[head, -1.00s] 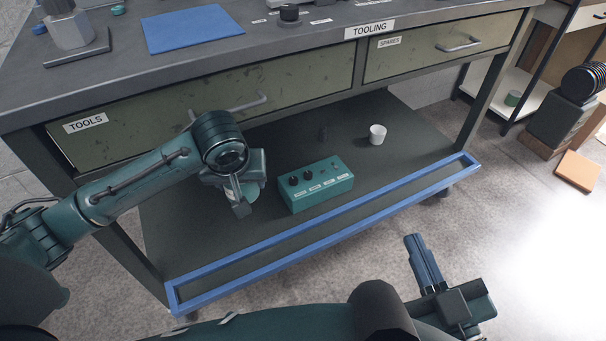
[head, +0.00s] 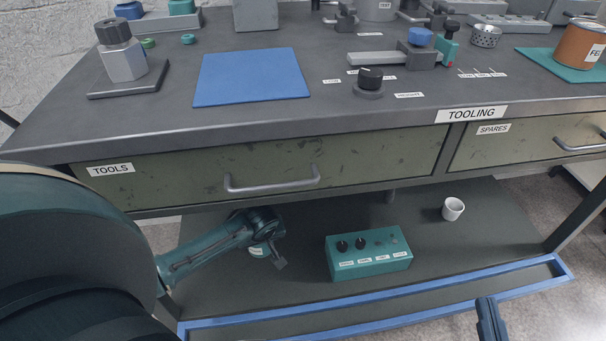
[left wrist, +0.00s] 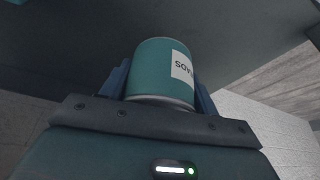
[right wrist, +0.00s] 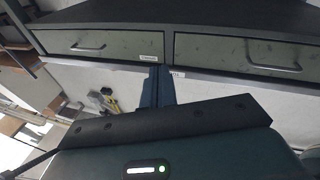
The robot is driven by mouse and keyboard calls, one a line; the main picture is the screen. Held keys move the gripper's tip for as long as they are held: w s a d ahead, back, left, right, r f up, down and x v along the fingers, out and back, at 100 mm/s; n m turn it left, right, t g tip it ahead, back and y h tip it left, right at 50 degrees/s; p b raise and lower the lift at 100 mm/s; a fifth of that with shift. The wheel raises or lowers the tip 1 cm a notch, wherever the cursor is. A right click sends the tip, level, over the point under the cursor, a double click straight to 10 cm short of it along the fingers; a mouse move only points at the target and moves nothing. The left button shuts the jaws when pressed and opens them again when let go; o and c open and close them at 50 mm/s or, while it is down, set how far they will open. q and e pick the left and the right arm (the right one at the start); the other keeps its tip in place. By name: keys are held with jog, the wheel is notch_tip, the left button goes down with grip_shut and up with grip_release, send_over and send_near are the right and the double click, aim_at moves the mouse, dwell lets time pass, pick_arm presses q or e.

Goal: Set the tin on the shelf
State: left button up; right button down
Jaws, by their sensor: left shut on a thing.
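The tin (left wrist: 160,70) is teal with a white label and shows in the left wrist view, upside down in the picture, between my left fingers. In the head view only a small part of the tin (head: 258,252) shows below my left gripper (head: 268,255), which is shut on it beneath the tool drawer. The lower shelf (head: 225,295) is dark with a blue rim. I cannot tell whether the tin touches it. My right gripper (right wrist: 158,88) is shut and empty; in the head view one blue finger (head: 490,320) shows in front of the shelf.
A teal control box (head: 368,258) with knobs stands on the shelf right of my left gripper. A white cup (head: 453,209) stands farther right. The drawer (head: 270,165) hangs low over the shelf. Shelf between gripper and box is bare.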

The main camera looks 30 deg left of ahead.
aim_at(261, 251)
pick_arm(q)
notch_tip(261, 251, down, 5)
jog(key=b, duration=0.3)
jog(key=shift+s+r, duration=0.1)
jog(key=shift+f, duration=0.3)
notch_tip(261, 251, down, 4)
jog(key=shift+r+b, duration=0.1)
jog(key=shift+b, duration=1.15)
jog(key=shift+f, duration=0.55)
jog(key=o, duration=0.9)
jog(key=shift+c, duration=0.2)
jog(key=o, duration=0.3)
pick_arm(e)
jog(key=shift+a+r+m+t+y, duration=0.1)
jog(key=shift+a+m+t+y, duration=0.3)
jog(key=shift+y, duration=0.4)
